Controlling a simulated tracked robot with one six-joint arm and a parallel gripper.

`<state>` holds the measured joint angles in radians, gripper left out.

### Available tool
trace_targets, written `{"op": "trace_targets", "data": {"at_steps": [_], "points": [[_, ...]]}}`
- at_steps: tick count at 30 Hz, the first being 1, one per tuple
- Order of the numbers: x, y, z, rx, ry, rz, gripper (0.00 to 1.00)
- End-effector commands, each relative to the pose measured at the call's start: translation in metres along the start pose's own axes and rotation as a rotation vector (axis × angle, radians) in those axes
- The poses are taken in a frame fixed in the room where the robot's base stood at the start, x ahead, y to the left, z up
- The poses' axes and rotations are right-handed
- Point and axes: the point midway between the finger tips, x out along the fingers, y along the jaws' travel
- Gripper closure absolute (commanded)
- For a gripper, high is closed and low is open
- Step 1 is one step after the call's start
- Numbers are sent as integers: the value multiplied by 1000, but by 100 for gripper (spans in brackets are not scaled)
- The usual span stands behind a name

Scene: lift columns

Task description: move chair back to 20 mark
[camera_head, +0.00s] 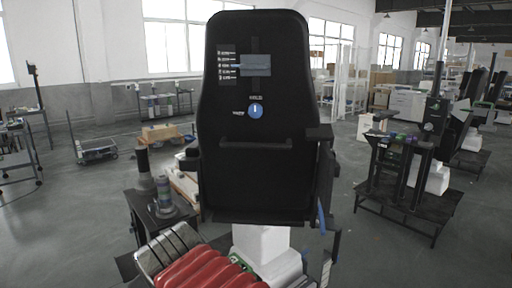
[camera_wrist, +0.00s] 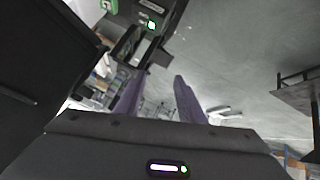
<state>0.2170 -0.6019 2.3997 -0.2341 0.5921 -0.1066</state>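The chair back (camera_head: 290,150) is a tall black upright panel in the middle of the head view. It carries a black scale label (camera_head: 227,65) with several white lines, too small to read, a grey-blue plate (camera_head: 256,66) and a round blue badge (camera_head: 255,110). In the wrist view a large black panel, seemingly the chair back (camera_wrist: 40,60), fills the left side. My gripper (camera_wrist: 157,97) shows there as two purple fingers standing apart, with nothing seen between them. I cannot make out my gripper in the head view.
A white pedestal (camera_head: 262,242) stands below the chair back. A dark table (camera_head: 160,215) with cylinders is at the left, and another dark table (camera_head: 408,198) with black columns is at the right. A dark edge (camera_wrist: 300,95) juts in at the wrist view's right.

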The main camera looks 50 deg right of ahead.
Motion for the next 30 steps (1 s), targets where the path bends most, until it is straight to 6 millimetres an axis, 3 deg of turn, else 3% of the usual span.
{"op": "trace_targets", "data": {"at_steps": [1,6,15,22,30], "points": [[7,24,-10,-19,23,52,64],[20,100,-43,-126,102,213,64],[29,225,-77,-364,190,459,64],[29,311,-81,-575,221,607,64],[27,389,-61,-837,234,713,64]]}}
